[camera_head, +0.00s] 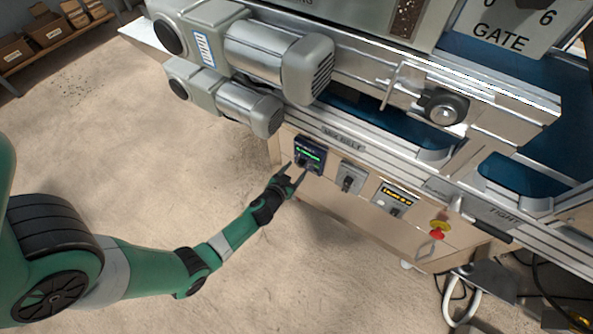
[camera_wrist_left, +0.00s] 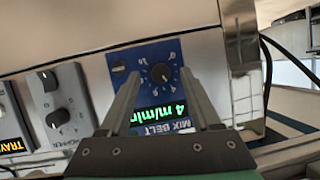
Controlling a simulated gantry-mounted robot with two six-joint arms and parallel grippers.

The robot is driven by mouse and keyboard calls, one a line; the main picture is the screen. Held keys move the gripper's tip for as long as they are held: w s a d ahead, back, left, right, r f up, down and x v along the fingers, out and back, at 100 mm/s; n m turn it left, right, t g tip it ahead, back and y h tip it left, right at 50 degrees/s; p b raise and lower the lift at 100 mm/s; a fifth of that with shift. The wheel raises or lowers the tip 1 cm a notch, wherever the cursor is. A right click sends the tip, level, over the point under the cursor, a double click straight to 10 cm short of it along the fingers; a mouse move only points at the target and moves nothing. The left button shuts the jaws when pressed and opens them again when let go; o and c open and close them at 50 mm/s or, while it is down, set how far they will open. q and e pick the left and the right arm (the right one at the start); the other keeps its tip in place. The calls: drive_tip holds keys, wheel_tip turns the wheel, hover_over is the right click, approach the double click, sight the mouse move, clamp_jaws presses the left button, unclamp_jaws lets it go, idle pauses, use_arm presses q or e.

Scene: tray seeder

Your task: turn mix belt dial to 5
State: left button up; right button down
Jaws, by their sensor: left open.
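The mix belt panel (camera_head: 311,150) is a small dark-blue box on the front of the machine. In the left wrist view it shows a round black dial (camera_wrist_left: 162,73) with white marks around it and a green display (camera_wrist_left: 165,112) reading 4 m/min. A smaller black knob (camera_wrist_left: 120,72) sits beside the dial. My left gripper (camera_head: 297,170) is at the panel's lower edge, open and empty. In the left wrist view its fingers (camera_wrist_left: 158,78) point at the panel, one on each side of the dial. I cannot tell whether they touch it. My right gripper is not in view.
Next to the panel is a grey control box with black knobs (camera_head: 351,178), then a box with a yellow display (camera_head: 397,196). A red emergency stop (camera_head: 439,230) is further right. Grey motors (camera_head: 275,60) overhang above. The floor in front is clear.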

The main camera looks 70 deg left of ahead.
use_arm(q)
drive_tip(key=shift+w+a+f, duration=0.1)
drive_tip(key=shift+w+a, duration=0.45)
drive_tip(key=shift+w, duration=0.1)
drive_tip(key=shift+s+d, duration=0.1)
drive_tip(key=shift+s, duration=0.05)
drive_tip(key=shift+c, duration=0.5)
clamp_jaws()
drive_tip(key=m+y, duration=0.1)
drive_tip(key=m+g+y, duration=0.1)
drive_tip(key=m, duration=0.1)
drive_tip(key=shift+d+f+m, duration=0.15)
drive_tip(key=shift+m, duration=0.15)
drive_tip(key=shift+o, duration=0.5)
unclamp_jaws()
